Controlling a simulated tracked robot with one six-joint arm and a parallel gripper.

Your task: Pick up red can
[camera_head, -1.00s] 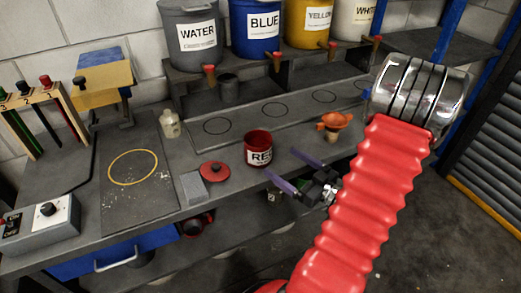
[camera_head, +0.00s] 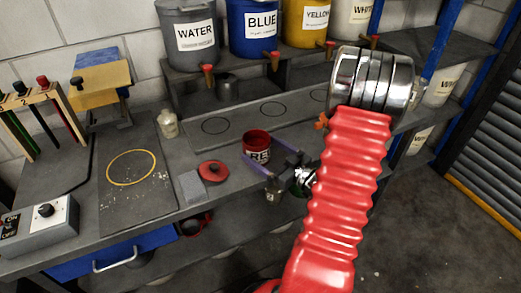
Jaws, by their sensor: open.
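The red can (camera_head: 257,143) stands upright and open-topped on the grey bench, with a white label that begins "RE". My gripper (camera_head: 262,159) is open in front of the can, its two purple fingers spread and pointing toward it. One finger passes near the can's right side and the other is at its lower front left. I cannot tell whether either finger touches the can. My red ribbed arm covers the bench to the right.
A red lid (camera_head: 212,171) and a grey block (camera_head: 192,187) lie left of the can. A small bottle (camera_head: 167,123) stands farther left. An orange item (camera_head: 321,122) is mostly hidden behind my arm. Labelled buckets (camera_head: 254,28) line the shelf behind.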

